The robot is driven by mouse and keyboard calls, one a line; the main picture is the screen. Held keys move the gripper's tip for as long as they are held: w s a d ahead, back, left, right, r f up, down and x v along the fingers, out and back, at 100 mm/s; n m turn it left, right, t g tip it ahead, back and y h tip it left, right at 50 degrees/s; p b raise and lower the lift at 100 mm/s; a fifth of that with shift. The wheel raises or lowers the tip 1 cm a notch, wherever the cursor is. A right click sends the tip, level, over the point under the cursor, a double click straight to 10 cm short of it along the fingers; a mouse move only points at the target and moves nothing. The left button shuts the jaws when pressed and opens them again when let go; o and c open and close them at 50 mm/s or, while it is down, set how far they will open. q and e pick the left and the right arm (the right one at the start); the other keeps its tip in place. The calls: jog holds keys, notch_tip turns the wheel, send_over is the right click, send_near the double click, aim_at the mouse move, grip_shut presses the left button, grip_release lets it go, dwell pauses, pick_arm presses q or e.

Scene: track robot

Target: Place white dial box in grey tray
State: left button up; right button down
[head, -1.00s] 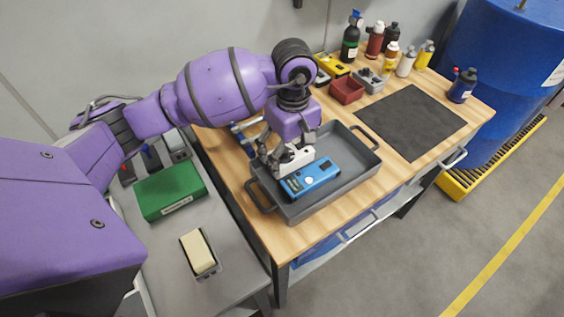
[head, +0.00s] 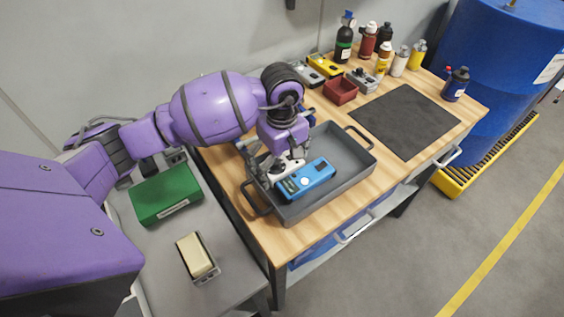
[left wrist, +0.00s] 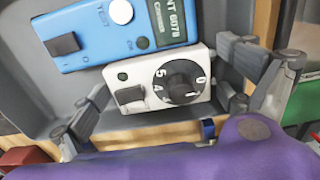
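The white dial box (left wrist: 135,92) has a black numbered dial and a dark switch. It is inside the grey tray (head: 345,190), at the tray's left side, close beside a blue meter (head: 312,177). In the head view the white dial box (head: 288,166) is partly hidden by my left gripper (head: 279,160). In the left wrist view the fingers of my left gripper (left wrist: 163,88) sit at the box's two ends and appear to press on it. Whether its underside rests on the tray floor is hidden. My right gripper is not in view.
A green case (head: 166,195) and a cream block in a holder (head: 196,256) are on the grey bench at left. A red bin (head: 340,91), yellow meter (head: 325,66) and several bottles stand behind the tray. A dark mat (head: 404,122) lies clear at right.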

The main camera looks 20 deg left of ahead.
aim_at(282, 163)
pick_arm(q)
jog(key=shift+r, duration=0.1)
notch_tip(282, 163, up, 12)
jog(key=shift+r, duration=0.2)
dwell(0.5)
